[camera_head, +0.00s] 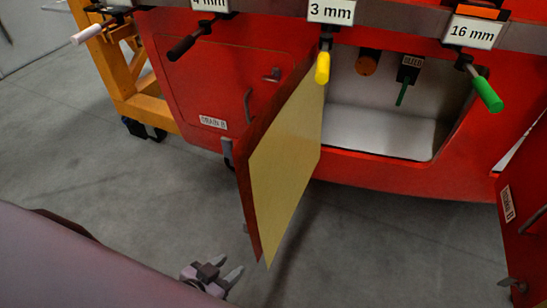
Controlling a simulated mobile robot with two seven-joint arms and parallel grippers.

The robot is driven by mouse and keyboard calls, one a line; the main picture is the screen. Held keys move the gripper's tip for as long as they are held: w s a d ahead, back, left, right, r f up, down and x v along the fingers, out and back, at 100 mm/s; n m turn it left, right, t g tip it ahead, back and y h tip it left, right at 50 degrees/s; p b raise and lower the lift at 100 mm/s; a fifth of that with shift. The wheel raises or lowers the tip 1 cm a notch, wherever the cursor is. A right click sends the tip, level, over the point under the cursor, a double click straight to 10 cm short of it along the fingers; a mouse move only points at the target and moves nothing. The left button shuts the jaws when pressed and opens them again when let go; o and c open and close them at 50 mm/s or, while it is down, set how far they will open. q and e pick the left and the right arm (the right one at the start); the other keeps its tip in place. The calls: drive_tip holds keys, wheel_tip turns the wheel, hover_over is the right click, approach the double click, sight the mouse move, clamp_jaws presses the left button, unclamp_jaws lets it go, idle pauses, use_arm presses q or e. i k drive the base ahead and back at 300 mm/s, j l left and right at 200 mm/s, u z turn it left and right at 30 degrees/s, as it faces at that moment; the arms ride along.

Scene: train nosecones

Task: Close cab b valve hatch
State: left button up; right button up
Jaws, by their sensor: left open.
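An open hatch door (287,165) stands swung out from the red nosecone, with a pale yellow inner face and a red edge. Its far edge meets the left side of an open compartment (385,125). A grey latch (227,150) shows at its near, free edge. Any label on its outer face is hidden, so I cannot read whether it is the valve hatch. My left gripper (231,264) is open and empty, low in front of the door's lower near corner and apart from it. My right gripper is out of view.
Coloured handles hang from the rail above, including yellow (322,67) and green (487,94). A closed panel (205,85) lies left. Another open red door (524,225) stands at far right. An orange stand (125,65) is back left. The grey floor in front is clear.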

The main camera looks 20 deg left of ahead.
sight(276, 157)
drive_tip(key=j+z, duration=0.35)
drive_tip(key=j, duration=0.45)
drive_tip(key=j+z, duration=0.3)
drive_tip(key=j, duration=0.55)
drive_tip(key=k+l, duration=0.1)
drive_tip(key=l, duration=0.5)
drive_tip(key=k+z, duration=0.05)
